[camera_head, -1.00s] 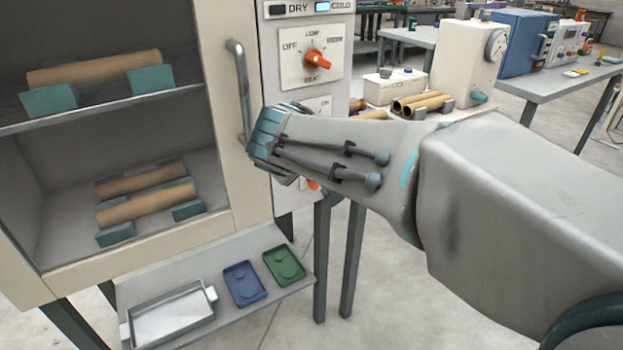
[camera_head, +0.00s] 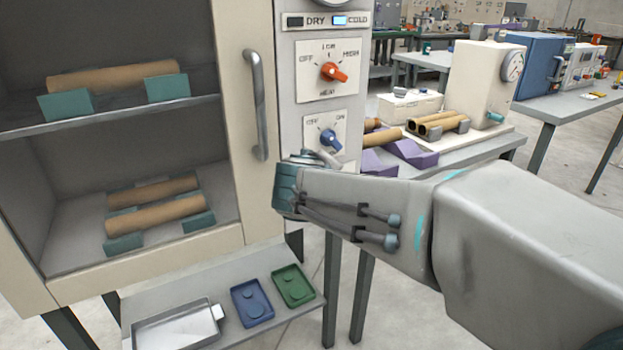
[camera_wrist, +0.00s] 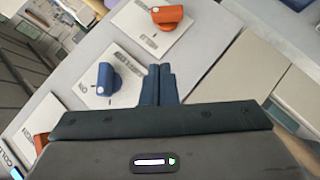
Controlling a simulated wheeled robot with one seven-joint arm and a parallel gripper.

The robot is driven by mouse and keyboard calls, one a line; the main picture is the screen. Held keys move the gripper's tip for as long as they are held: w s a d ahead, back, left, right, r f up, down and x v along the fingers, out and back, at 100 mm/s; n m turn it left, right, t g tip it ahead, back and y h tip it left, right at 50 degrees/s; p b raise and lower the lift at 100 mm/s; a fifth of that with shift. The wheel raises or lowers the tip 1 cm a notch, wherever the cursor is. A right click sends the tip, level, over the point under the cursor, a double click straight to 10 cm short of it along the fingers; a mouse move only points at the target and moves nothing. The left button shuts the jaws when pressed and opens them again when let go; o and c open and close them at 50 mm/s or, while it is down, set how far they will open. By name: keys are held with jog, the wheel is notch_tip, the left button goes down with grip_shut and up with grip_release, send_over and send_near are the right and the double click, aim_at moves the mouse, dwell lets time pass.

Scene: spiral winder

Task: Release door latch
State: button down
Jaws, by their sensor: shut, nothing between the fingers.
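The cabinet door's metal handle (camera_head: 256,105) is a vertical bar on the beige door frame (camera_head: 238,60), in the head view. My gripper (camera_head: 287,188) is just below and right of the handle, apart from it, in front of the control panel. In the wrist view its fingers (camera_wrist: 161,82) are together and empty, pointing at the panel between a blue knob (camera_wrist: 107,78) and a lower orange knob (camera_wrist: 168,15). That lower knob is hidden behind my gripper in the head view. Its label is not readable.
The panel (camera_head: 287,75) also has an upper orange knob (camera_head: 333,72) and DRY and COLD lights. Tubes lie on shelves inside the cabinet. A lower shelf (camera_head: 210,285) holds a metal tray (camera_head: 180,328) and blue and green dishes. A bench with tubes stands to the right.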

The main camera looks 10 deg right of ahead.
jog(key=w+d+f+b, duration=0.2)
jog(key=w+d+f, duration=0.2)
jog(key=w+f, duration=0.2)
jog(key=shift+w, duration=0.3)
jog(key=shift+r, duration=0.1)
